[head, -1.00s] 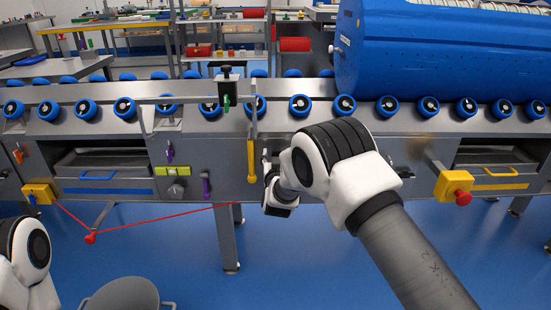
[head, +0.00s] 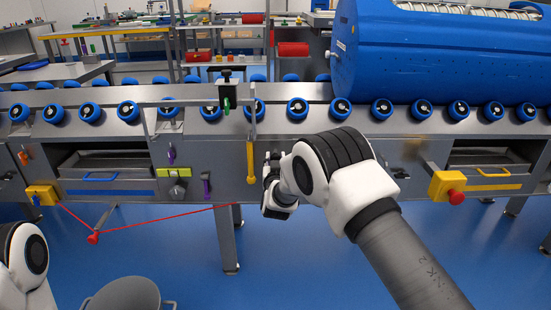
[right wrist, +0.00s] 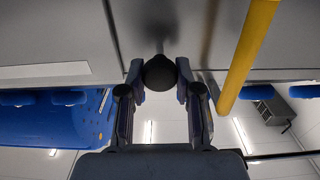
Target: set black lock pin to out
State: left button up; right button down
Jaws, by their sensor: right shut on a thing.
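The black lock pin shows in the right wrist view as a round dark knob (right wrist: 159,73) close to the grey metal panel. My right gripper (right wrist: 159,84) is shut on it, with one finger on each side. In the head view my right gripper (head: 270,172) is at the panel front, just right of the yellow lever (head: 250,165), and the hand mostly hides the knob. Only part of my left arm shows at the lower left; its gripper is out of view.
The yellow lever also shows close beside the fingers in the right wrist view (right wrist: 247,52). A yellow box with a red button (head: 449,186) is further right on the panel. A red cord (head: 165,220) hangs on the left. A large blue tub (head: 430,65) lies on the rollers above.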

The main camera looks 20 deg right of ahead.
jog(key=shift+f, duration=0.1)
jog(key=c, duration=0.8)
grip_release()
